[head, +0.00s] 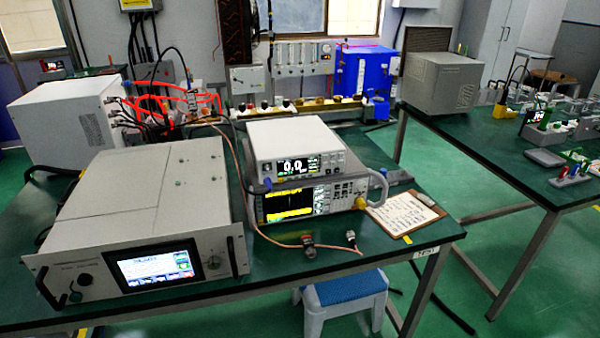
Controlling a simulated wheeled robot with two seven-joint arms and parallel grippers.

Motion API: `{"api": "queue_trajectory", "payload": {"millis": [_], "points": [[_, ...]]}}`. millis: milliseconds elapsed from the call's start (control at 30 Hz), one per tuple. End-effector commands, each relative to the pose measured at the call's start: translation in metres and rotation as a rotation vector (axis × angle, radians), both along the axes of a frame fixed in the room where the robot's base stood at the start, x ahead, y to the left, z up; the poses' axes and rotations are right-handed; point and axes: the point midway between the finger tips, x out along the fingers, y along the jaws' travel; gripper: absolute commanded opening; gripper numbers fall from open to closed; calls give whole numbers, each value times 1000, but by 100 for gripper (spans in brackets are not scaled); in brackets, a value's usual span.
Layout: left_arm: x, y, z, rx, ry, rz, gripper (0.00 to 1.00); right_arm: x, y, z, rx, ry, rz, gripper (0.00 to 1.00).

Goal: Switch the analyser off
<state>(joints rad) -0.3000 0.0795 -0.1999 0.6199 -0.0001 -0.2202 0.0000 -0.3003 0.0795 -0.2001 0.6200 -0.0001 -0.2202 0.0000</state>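The analyser (342,190) looks to be the lower of two stacked instruments in the middle of the near green table. Its screen (288,203) is lit, with a dark trace area and yellow bands, and buttons sit to the right of the screen. Grey handles flank its front, and a yellow connector (360,203) is at its lower right. A white meter (296,146) rests on top, its display lit and reading about 0.0. I cannot make out which button is the power switch. Neither of my grippers is in view.
A large grey generator (135,215) with a lit touchscreen stands at the left. A copper-coloured cable (240,190) runs past the analyser's left side to connectors in front. A clipboard (404,214) lies right of it. A blue-topped stool (345,289) stands below the table edge.

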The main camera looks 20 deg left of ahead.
Motion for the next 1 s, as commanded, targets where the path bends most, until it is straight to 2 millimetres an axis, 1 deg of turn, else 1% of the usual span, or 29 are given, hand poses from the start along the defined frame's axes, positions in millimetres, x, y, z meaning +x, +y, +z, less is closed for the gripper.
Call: {"api": "queue_trajectory", "payload": {"millis": [33,67,367,1000], "points": [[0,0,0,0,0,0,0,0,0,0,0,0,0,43],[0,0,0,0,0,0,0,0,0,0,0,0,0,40],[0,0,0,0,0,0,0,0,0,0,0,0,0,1],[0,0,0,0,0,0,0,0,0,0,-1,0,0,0]]}}
